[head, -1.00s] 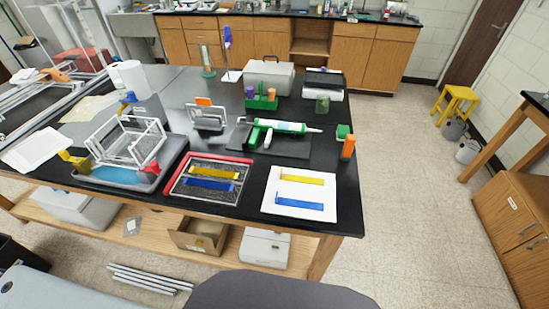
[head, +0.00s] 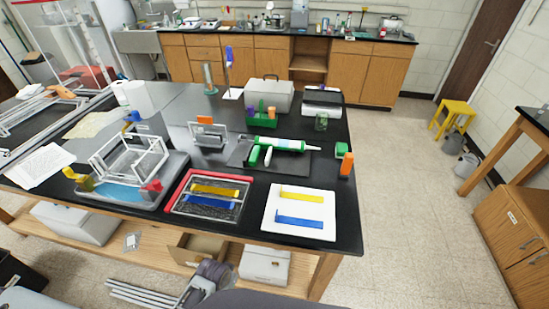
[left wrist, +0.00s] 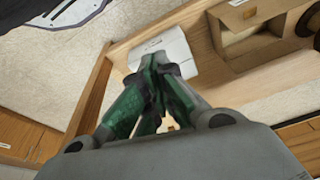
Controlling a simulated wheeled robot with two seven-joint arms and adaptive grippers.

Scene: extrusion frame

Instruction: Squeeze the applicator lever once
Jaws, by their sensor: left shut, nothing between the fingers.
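The applicator (head: 290,145), a green and white tube-shaped tool, lies on a dark mat on the black bench, its nozzle pointing right. Its green handle and lever (head: 256,154) are at its left end, toward the bench front. I cannot clearly separate handle from lever at this size. My left gripper (left wrist: 160,72) shows in the left wrist view with its green-tinted fingers together and empty. Part of my left arm shows at the bottom of the head view, in front of the lower shelf and well away from the applicator. My right gripper is not in view.
A white tray (head: 302,232) and a red-rimmed tray (head: 178,191), each with yellow and blue strips, lie at the bench front. A green rack (head: 262,122) stands behind the applicator; an orange-capped bottle (head: 346,165) and green block (head: 341,149) stand right. Boxes sit on the lower shelf.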

